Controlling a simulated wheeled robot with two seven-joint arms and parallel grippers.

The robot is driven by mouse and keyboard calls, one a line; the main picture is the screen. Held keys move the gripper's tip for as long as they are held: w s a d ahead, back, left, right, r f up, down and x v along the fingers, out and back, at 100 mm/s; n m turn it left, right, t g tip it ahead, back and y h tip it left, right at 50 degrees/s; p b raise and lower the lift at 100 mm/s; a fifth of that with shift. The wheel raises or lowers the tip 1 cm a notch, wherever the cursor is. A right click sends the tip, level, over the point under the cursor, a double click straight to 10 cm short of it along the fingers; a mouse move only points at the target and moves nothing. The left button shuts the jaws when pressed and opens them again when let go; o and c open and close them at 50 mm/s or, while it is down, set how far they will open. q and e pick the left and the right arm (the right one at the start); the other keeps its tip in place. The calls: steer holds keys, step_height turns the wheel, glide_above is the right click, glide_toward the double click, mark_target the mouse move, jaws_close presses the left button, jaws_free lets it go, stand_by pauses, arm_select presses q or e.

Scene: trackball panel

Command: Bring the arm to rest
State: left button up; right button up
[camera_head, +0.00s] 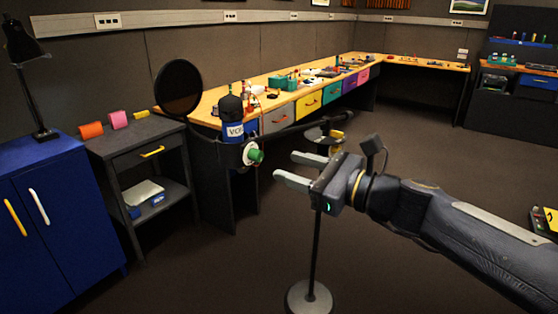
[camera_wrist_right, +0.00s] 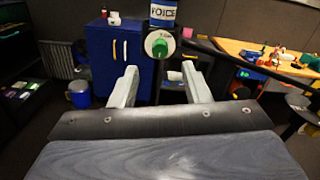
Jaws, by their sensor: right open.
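My right arm comes in from the right in the head view. Its right gripper (camera_head: 285,166) is open and empty, with its two pale fingers pointing left. A green knob (camera_head: 256,155) on a microphone (camera_head: 233,122) with a blue label is just left of the fingertips, with a visible gap. In the right wrist view the green knob (camera_wrist_right: 158,47) appears beyond and between the open fingertips (camera_wrist_right: 160,72). My left gripper is not in view.
The microphone's stand has a round base (camera_head: 309,298) on the floor. A round black disc (camera_head: 179,88) is left of the microphone. A blue cabinet (camera_head: 60,215) and a dark side table (camera_head: 125,145) stand at left. A long workbench (camera_head: 225,97) runs behind.

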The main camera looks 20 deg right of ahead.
steer(key=shift+s+d, duration=0.25)
steer(key=shift+s, duration=0.1)
steer(key=s+f+n+g+h, duration=0.75)
steer(key=s+f+n, duration=1.35)
steer(key=f+n, duration=0.3)
step_height(320, 180, up, 14)
steer(key=g+p, duration=0.1)
steer(key=p, duration=1.2)
steer(key=shift+d, duration=0.35)
